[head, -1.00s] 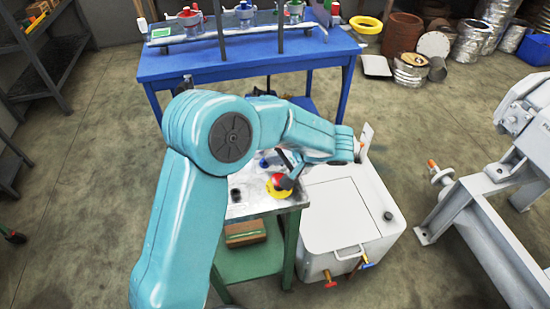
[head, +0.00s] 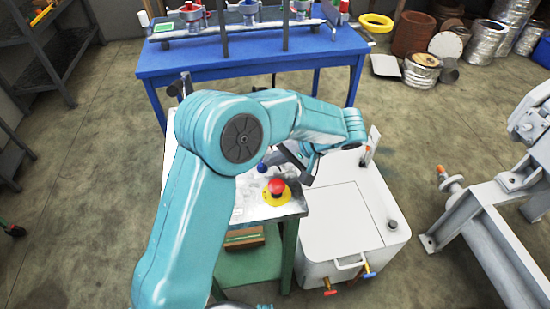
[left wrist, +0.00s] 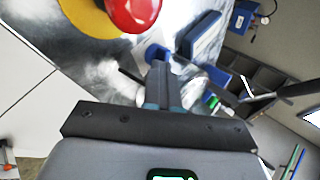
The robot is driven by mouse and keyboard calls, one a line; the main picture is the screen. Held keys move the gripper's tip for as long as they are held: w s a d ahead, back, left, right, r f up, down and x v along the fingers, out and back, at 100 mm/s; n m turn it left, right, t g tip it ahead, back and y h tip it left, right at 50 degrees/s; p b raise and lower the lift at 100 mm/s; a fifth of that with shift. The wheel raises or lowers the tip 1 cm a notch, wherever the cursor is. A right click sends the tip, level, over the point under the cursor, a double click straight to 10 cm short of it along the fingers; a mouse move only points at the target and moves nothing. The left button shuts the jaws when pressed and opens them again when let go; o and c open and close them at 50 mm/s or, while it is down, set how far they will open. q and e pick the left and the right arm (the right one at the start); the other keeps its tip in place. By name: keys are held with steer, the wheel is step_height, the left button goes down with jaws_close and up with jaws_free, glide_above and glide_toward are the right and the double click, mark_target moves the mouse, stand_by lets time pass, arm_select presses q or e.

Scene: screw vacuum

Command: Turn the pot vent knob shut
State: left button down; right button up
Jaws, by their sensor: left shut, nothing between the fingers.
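A small blue knob (head: 262,166) stands on the metal-topped bench (head: 248,208); I cannot tell whether it is the pot vent knob. A blue part (left wrist: 155,52) also shows just past my fingertips in the left wrist view. My left gripper (head: 278,158) is shut and empty, low over the bench, to the right of the blue knob in the head view. In the left wrist view its fingers (left wrist: 158,72) are together. Whether they touch the blue part is unclear. A pot is hard to make out, partly because my arm hides part of the bench. My right gripper is not in view.
A red button on a yellow base (head: 276,190) sits close to my left gripper, and it also shows in the left wrist view (left wrist: 132,10). A white lidded box (head: 340,220) stands right of the bench. A blue table (head: 190,65) is behind.

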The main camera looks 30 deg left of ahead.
arm_select(q)
steer(key=shift+w+a+f, duration=0.1)
steer(key=shift+w+a, duration=0.2)
steer(key=shift+a, duration=0.1)
steer(key=shift+s+f, duration=0.1)
steer(key=shift+s, duration=0.05)
stand_by(1.2)
